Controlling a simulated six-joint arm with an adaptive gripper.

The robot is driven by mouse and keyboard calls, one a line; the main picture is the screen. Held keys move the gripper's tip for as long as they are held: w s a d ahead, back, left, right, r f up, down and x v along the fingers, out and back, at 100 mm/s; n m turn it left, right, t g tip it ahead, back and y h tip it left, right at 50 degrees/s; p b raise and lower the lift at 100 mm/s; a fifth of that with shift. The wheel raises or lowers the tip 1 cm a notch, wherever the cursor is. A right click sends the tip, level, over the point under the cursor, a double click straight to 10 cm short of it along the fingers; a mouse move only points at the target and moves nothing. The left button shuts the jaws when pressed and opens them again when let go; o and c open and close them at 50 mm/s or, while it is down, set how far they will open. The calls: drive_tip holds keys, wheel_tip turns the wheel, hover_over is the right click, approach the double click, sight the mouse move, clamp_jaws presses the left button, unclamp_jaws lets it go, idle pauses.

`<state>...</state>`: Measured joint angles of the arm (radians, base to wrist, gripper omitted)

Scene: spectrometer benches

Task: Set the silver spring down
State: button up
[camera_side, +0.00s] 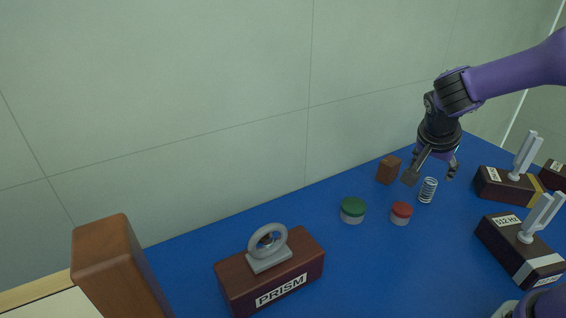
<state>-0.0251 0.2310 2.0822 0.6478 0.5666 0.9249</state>
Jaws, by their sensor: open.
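The silver spring (428,190) is a small coil standing upright on the blue bench top, at the right of the view. My gripper (430,178) is just above and around its upper end, pointing down. The fingers are spread apart, one to the left of the spring and one to the right and behind. The jaws are open, and I see no finger closed on the spring. Whether a finger touches it I cannot tell.
A red-lidded jar (401,213), a green-lidded jar (353,210) and a small wooden block (389,169) stand left of the spring. Tuning forks on boxes (519,250) stand right. A PRISM box (270,272) and tall wooden block (115,265) are front left. Blue bench (350,275) is clear in front.

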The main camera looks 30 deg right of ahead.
drive_tip(key=s+a+r+n+t+y, duration=0.2)
drive_tip(key=s+a+r+n+y, duration=0.1)
drive_tip(key=s+a+r+n, duration=0.1)
drive_tip(key=s+a+r+n+t+y, duration=0.1)
drive_tip(key=s+a+r+n+y, duration=0.2)
drive_tip(key=a+n, duration=0.5)
drive_tip(key=s+r+n, duration=0.1)
drive_tip(key=s+n, duration=0.1)
drive_tip(key=n, duration=0.1)
drive_tip(key=shift+s+a+r+t, duration=0.15)
drive_tip(key=shift+s+r+t, duration=0.05)
drive_tip(key=shift+s+t, duration=0.2)
